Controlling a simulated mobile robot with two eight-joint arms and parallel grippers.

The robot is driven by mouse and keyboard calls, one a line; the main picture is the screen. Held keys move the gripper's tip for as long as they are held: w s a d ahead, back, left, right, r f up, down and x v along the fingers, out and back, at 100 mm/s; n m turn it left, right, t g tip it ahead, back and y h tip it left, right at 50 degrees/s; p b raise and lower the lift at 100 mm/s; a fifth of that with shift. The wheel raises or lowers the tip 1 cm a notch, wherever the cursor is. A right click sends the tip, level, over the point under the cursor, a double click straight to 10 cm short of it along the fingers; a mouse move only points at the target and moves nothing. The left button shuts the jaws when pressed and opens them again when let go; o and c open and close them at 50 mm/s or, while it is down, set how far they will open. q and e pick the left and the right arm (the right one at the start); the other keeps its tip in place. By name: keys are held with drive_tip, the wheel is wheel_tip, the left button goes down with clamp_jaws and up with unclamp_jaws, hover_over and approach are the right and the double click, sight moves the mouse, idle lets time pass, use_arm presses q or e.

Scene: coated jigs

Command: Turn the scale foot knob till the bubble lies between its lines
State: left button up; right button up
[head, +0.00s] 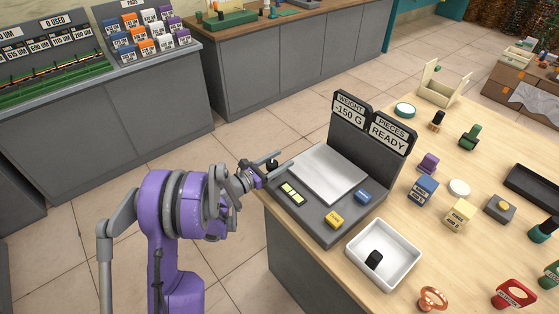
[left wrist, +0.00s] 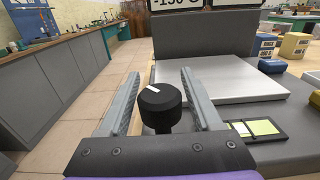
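The scale (head: 330,215) stands at the table's near left corner, with a light metal plate (head: 327,172) on top. Its black foot knob (left wrist: 160,103), with a white mark on top, stands at the scale's left side. The knob also shows small in the head view (head: 271,164). My left gripper (left wrist: 159,74) is open, one finger on each side of the knob, with gaps visible on both sides. The yellow-green bubble level (head: 292,192) lies on the scale's front left and shows partly in the left wrist view (left wrist: 255,128). The bubble's place between its lines is too small to tell. My right gripper is not in view.
The scale displays (head: 369,124) read "-150 G" and "READY". Blue (head: 363,196) and yellow (head: 334,220) buttons are on the scale. A white tray (head: 411,262) with a black piece stands close in front. Several small items cover the table to the right. Floor lies open left of the scale.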

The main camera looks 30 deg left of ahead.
sight(269, 169)
use_arm(q)
clamp_jaws()
drive_tip(key=shift+a+f+n+t+y+b, duration=0.1)
drive_tip(key=shift+n+t+y+b, duration=0.35)
drive_tip(key=shift+n+y, duration=0.35)
drive_tip(key=shift+w+a+n+y+b, duration=0.1)
drive_tip(key=shift+a+n+y+b, duration=0.2)
drive_tip(key=shift+y, duration=0.45)
drive_tip(key=shift+n+y+b, duration=0.1)
drive_tip(key=shift+n+y, duration=0.3)
drive_tip(key=shift+y, duration=0.35)
drive_tip(key=shift+o, duration=1.4)
unclamp_jaws()
drive_tip(key=s, duration=0.3)
drive_tip(key=s+a+b, duration=0.1)
drive_tip(key=s, duration=0.6)
drive_tip(key=shift+s+a, duration=0.25)
drive_tip(key=shift+s, duration=0.1)
drive_tip(key=shift+d, duration=0.1)
